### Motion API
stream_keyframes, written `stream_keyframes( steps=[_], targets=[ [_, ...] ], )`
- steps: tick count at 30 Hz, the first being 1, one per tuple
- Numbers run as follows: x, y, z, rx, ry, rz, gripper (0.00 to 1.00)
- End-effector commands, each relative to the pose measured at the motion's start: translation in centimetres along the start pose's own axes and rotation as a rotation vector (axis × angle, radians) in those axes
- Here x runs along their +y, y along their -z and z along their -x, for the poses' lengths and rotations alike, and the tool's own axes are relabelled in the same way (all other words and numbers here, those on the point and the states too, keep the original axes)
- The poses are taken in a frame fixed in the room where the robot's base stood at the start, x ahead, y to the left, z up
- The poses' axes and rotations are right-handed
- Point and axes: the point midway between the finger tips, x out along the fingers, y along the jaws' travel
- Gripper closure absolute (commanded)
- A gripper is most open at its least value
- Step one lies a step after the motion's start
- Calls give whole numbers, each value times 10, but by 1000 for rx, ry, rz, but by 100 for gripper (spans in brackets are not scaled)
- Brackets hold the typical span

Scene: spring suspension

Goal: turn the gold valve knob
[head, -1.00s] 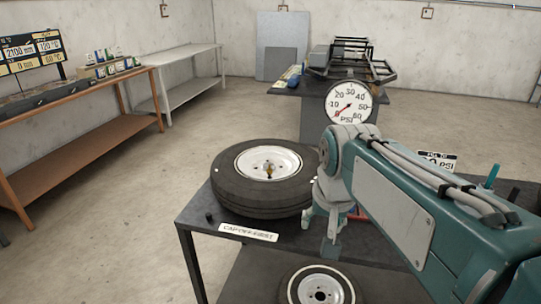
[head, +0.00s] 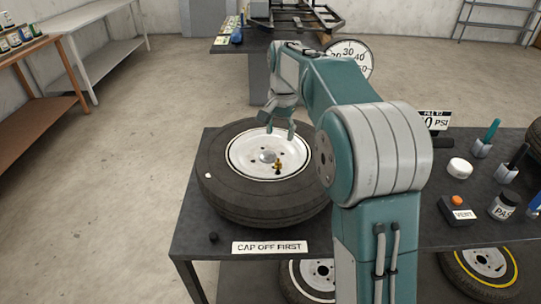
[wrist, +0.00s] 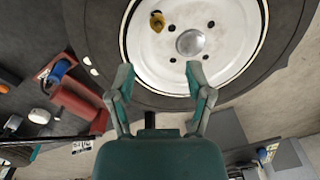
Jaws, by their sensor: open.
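The gold valve knob (head: 278,167) is a small brass-coloured piece on the white wheel rim (head: 245,160), near the silver hub cap (head: 268,156). In the wrist view the gold knob (wrist: 157,22) is at the top, left of the silver hub cap (wrist: 190,42). The rim sits in a black tyre (head: 225,190) lying flat on the dark table. My gripper (head: 280,128) is over the far side of the wheel, fingers pointing down. In the wrist view my gripper (wrist: 159,72) has its fingers spread and empty, apart from the knob.
A "CAP OFF FIRST" label (head: 269,247) and a small black cap (head: 213,237) are at the table's front edge. The gauge (head: 350,56) is behind my arm.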

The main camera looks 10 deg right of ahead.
Motion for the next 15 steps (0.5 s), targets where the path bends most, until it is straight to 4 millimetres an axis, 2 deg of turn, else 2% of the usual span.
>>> stream_keyframes(
  steps=[15],
  targets=[
    [-5,-5,-88,1,-9,3,34]
  ],
)
